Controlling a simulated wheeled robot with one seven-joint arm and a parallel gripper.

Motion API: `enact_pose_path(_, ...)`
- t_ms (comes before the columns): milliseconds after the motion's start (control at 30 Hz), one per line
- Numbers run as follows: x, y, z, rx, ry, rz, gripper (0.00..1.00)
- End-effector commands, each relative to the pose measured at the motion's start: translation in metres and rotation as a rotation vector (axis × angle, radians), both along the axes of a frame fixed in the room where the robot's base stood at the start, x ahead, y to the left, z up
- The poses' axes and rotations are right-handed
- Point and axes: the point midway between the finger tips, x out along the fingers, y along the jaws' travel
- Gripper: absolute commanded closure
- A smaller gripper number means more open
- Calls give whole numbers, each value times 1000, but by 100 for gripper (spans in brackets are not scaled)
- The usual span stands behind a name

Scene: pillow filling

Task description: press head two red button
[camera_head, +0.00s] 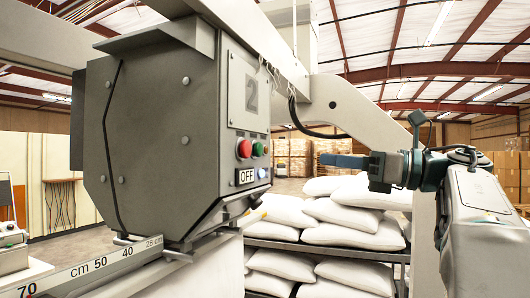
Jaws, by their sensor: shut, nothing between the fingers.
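The grey filling head (150,130) fills the left middle of the view and carries a plate marked "2" (251,96). On its right face, the red button (244,149) sits left of a green button (258,149). Below them are an "OFF" display (245,176) and a small light-coloured button (262,173). My gripper (324,160) is right of the panel, pointing left toward it, with its fingers together and empty. A clear gap shows in the picture between the fingertips and the red button, at about similar height.
White pillows (345,232) are stacked on a rack behind and below my gripper. A ruler-marked rail (100,264) runs below the head. A grey beam (340,100) with hanging cables passes above my gripper.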

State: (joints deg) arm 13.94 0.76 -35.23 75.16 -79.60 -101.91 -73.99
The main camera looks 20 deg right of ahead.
Motion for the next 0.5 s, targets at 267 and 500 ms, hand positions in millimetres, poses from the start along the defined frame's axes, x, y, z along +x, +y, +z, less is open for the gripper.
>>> enact_pose_path(267, 22, 35, 9, 2, -1, 8, 100)
enact_pose_path(500, 52, 76, 14, 3, 2, 5, 100)
